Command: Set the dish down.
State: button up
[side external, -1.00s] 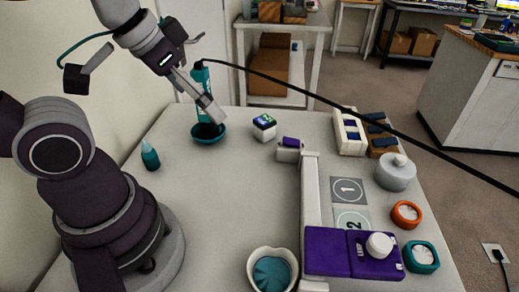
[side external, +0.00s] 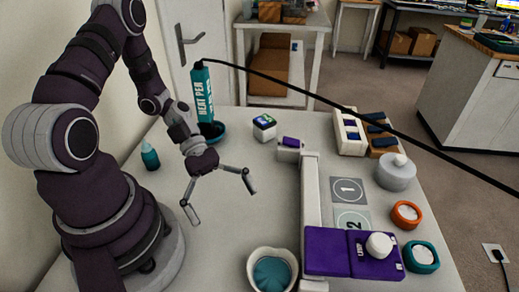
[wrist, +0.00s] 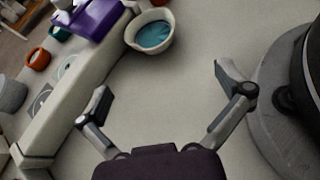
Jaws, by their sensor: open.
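A cream, lipped dish (side external: 251,254) with teal contents (side external: 272,273) stands upright on the table at the front. It also shows at the top of the wrist view (wrist: 168,46), ahead of my fingers and apart from them. My gripper (side external: 221,202) is open and empty above the table, behind and left of this dish in the side view; its spread fingers (wrist: 163,86) have only bare table between them. Pads marked 1 (side external: 348,190) and 2 (side external: 362,218) lie right of the white bar, with nothing on them; pad 2 is partly hidden by the purple lamp unit.
The purple lamp unit (side external: 325,252) and long white bar (side external: 310,195) stand right of my gripper. A teal heat pen (side external: 202,95) stands in its holder at the back, its black cable crossing the scene. Orange (side external: 406,214) and teal (side external: 422,257) round containers sit right.

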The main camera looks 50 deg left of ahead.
aim_at(285, 289)
jog(key=shift+d+f+n+t+h, duration=0.1)
jog(key=shift+d+n+t+h, duration=0.25)
jog(key=shift+n, duration=0.25)
jog(key=x, duration=1)
jog(key=shift+w+d, duration=0.15)
jog(key=shift+d, duration=0.1)
jog(key=c, duration=1)
jog(key=shift+c, duration=0.2)
jog(key=shift+r, duration=0.3)
